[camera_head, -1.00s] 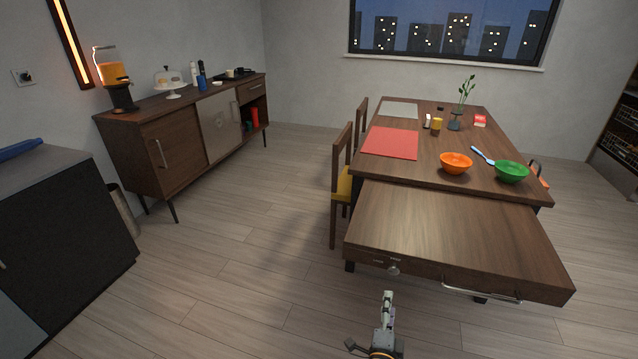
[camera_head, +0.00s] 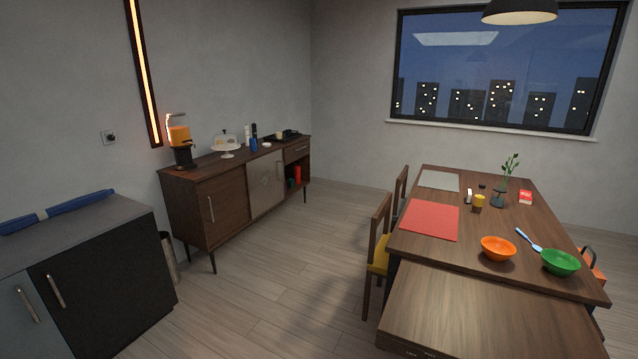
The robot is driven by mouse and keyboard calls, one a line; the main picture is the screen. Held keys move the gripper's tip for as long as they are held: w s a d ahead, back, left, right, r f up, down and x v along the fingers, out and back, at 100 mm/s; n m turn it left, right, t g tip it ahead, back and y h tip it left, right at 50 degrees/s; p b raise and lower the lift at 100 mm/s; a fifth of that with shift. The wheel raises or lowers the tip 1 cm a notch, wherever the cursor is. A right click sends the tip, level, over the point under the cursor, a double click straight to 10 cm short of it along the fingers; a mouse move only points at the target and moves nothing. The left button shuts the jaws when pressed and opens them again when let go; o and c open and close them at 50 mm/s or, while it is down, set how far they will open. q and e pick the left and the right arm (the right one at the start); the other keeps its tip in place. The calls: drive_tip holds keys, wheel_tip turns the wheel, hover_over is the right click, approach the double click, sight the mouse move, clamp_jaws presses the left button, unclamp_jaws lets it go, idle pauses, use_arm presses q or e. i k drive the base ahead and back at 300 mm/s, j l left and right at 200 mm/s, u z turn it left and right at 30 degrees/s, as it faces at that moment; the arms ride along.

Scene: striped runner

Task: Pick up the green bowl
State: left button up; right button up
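The green bowl (camera_head: 560,263) sits upright on the wooden dining table (camera_head: 463,251), near its front right corner. An orange bowl (camera_head: 497,248) stands to its left, and a blue spoon-like utensil (camera_head: 528,240) lies behind, between the two bowls. Neither of my grippers shows in the head view now.
A lower wooden extension (camera_head: 480,318) juts out from the table's near end. Chairs (camera_head: 377,255) stand along the table's left side. A sideboard (camera_head: 225,206) and a dark cabinet (camera_head: 105,285) line the left. Open floor (camera_head: 270,300) lies between.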

sight(557, 262)
drive_tip(key=z, duration=1.7)
drive_tip(key=i+j, duration=0.1)
drive_tip(key=j, duration=1.55)
drive_tip(key=i+u, duration=0.05)
